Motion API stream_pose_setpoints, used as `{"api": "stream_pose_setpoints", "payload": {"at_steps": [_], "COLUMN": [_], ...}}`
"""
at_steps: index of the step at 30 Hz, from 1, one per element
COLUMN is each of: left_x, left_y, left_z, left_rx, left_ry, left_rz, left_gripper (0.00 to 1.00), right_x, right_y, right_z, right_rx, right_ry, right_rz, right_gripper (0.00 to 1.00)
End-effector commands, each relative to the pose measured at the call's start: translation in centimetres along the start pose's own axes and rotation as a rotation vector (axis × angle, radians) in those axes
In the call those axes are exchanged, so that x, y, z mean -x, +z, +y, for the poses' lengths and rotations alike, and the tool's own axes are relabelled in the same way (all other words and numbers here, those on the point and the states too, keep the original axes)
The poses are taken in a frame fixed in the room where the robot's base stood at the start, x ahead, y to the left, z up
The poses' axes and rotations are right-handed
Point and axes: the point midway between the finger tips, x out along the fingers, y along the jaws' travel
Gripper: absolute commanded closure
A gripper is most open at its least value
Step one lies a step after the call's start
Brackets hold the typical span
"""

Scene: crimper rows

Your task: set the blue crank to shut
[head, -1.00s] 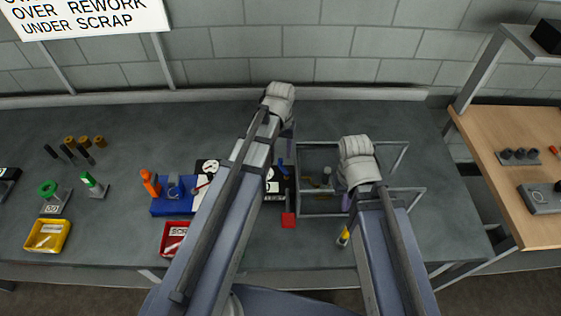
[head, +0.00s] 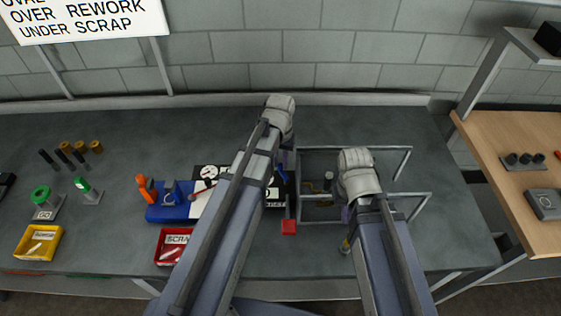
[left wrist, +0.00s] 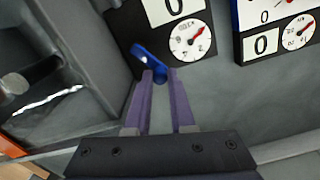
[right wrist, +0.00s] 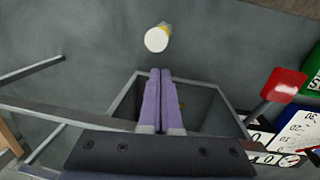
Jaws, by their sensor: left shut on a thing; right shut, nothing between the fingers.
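The blue crank (left wrist: 150,62) is on the edge of a black panel (left wrist: 195,62) with a counter reading 0 and a dial with a red needle. My left gripper (left wrist: 161,73) is shut on the crank's free end in the left wrist view. In the head view my left arm covers much of the panel and the crank is mostly hidden. My right gripper (right wrist: 160,72) is shut and empty above an open wire-frame stand (right wrist: 207,107).
A red-ended lever (head: 289,227) sticks out in front of the panel. A small bottle (right wrist: 157,39) stands near the right gripper. A blue fixture (head: 172,213), a red scrap bin (head: 172,246) and a yellow bin (head: 38,243) lie to the left. The bench's far right is clear.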

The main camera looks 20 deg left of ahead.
Motion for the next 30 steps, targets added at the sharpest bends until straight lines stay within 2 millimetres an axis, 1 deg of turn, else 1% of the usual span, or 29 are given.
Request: {"api": "stream_pose_setpoints", "payload": {"at_steps": [1, 3, 17, 22, 30], "left_x": [0.0, 0.0, -0.01, -0.01, -0.01], "left_y": [0.0, 0.01, -0.06, -0.28, -0.71], "left_z": [0.0, 0.0, 0.06, 0.28, 0.89], "left_rx": [0.0, 0.0, -0.016, -0.087, -0.276], "left_ry": [0.0, 0.0, 0.0, 0.0, 0.0], "left_rz": [0.0, 0.0, 0.0, 0.0, 0.0], "left_gripper": [0.95, 1.0, 1.0, 1.0, 1.0], "right_x": [0.0, 0.0, -0.01, -0.01, -0.01], "right_y": [0.0, 0.0, 0.0, 0.0, 0.0], "right_z": [0.0, 0.0, 0.0, 0.0, 0.0], "right_rx": [0.0, 0.0, 0.0, 0.0, 0.0], "right_ry": [0.0, 0.0, 0.0, 0.0, 0.0], "right_rz": [0.0, 0.0, 0.0, 0.0, 0.0], "right_gripper": [1.0, 1.0, 1.0, 1.0, 1.0]}}
